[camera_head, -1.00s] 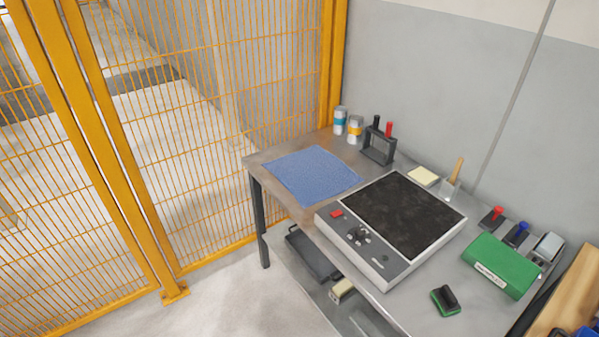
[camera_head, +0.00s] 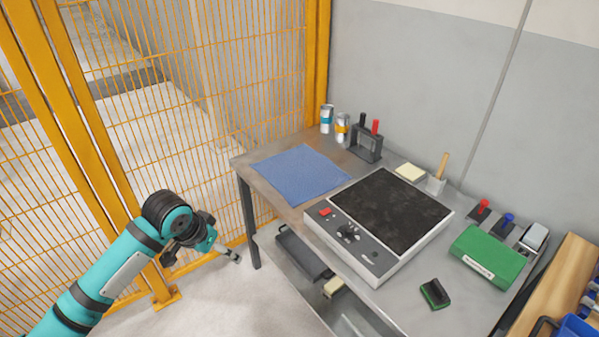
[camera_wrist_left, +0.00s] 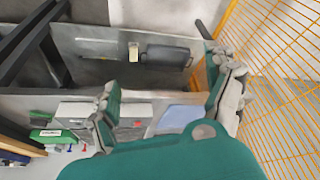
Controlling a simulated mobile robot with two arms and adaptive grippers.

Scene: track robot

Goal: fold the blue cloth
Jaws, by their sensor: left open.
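The blue cloth (camera_head: 301,174) lies flat and spread out on the left end of the metal table (camera_head: 262,160). It also shows in the left wrist view (camera_wrist_left: 180,118), partly hidden behind my gripper. My left gripper (camera_head: 225,253) is in front of and to the left of the table, lower than the tabletop and apart from the cloth. In the left wrist view its two fingers (camera_wrist_left: 165,95) are spread wide with nothing between them. My right gripper is not in view.
A grey device with a black top (camera_head: 385,212) stands right of the cloth. Two cans (camera_head: 334,122) and a dark pen holder (camera_head: 366,143) stand behind it. A green box (camera_head: 488,255) is at the right. A yellow mesh fence (camera_head: 220,90) borders the left.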

